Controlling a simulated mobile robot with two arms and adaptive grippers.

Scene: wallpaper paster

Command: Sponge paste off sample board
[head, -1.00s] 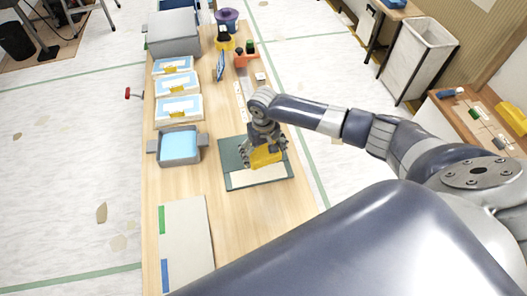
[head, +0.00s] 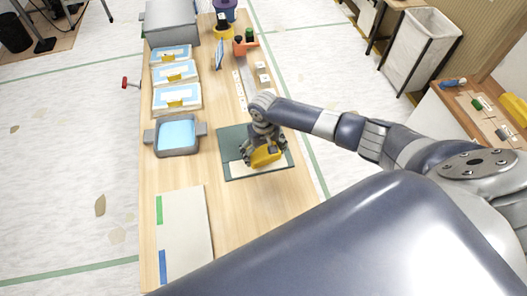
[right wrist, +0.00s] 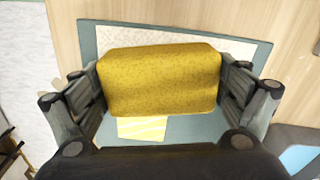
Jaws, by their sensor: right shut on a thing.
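The yellow sponge (head: 266,157) is held in my right gripper (head: 262,150), whose fingers close on its two ends in the right wrist view (right wrist: 160,82). The sponge is over a pale speckled sample board (head: 238,170) lying on a dark green mat (head: 231,147). The board shows around the sponge in the right wrist view (right wrist: 235,50); contact cannot be told. A small pale yellow striped patch (right wrist: 142,129) lies on the mat beside the sponge. The sponge hides part of the board. My left gripper is not in view.
A grey tub with blue liquid (head: 177,134) stands left of the mat. Several blue-and-white packs (head: 176,97) lie behind it. A large pale board (head: 184,235) with green and blue tabs lies at the front left. Bare table (head: 235,210) lies between.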

